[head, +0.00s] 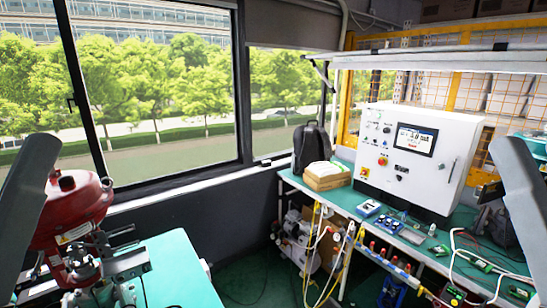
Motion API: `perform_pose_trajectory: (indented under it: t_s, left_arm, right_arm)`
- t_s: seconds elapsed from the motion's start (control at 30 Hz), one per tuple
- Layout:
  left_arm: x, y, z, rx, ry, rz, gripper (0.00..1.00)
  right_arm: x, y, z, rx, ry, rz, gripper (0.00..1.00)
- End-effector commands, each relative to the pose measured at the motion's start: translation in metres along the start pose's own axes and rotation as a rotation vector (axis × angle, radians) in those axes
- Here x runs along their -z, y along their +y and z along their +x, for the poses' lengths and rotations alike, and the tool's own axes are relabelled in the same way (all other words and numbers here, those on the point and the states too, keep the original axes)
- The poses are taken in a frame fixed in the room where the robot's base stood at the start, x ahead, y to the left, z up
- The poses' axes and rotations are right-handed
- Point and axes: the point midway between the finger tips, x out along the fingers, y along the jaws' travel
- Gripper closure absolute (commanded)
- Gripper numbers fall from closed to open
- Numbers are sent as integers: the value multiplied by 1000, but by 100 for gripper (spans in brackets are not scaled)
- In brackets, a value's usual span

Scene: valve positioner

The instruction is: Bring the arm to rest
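Parts of my two arms show only as grey links: my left arm (22,200) at the left edge and my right arm (525,195) at the right edge. A red valve actuator (75,205) with a domed top stands at the left, partly behind my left arm. Metal fittings (118,264) sit beside it over the near green table (185,270).
A white control cabinet (415,160) with a screen stands on the green workbench (340,190) at the right. Small devices, cables and tools lie in front of it. A backpack (312,148) and a box (328,182) sit at its far end. Open floor lies between the tables.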

Motion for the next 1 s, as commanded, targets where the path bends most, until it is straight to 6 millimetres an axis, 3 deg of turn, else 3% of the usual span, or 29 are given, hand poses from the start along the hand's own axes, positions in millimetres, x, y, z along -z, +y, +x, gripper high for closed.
perform_pose_trajectory:
  t_s: [0.03, 0.5, 0.7, 1.0]
  left_arm:
    - [35, 0, 36, 0, 4, 2, 44]
    - [177, 0, 191, 0, 2, 5, 44]
    - [203, 0, 220, 0, 1, 5, 44]
    - [201, 0, 218, 0, 2, 5, 44]
  right_arm:
    - [37, 0, 36, 0, 9, 0, 50]
    - [181, 1, 190, 0, 9, 0, 50]
    - [208, 1, 218, 0, 8, 0, 50]
    - [206, 1, 217, 0, 7, 0, 50]
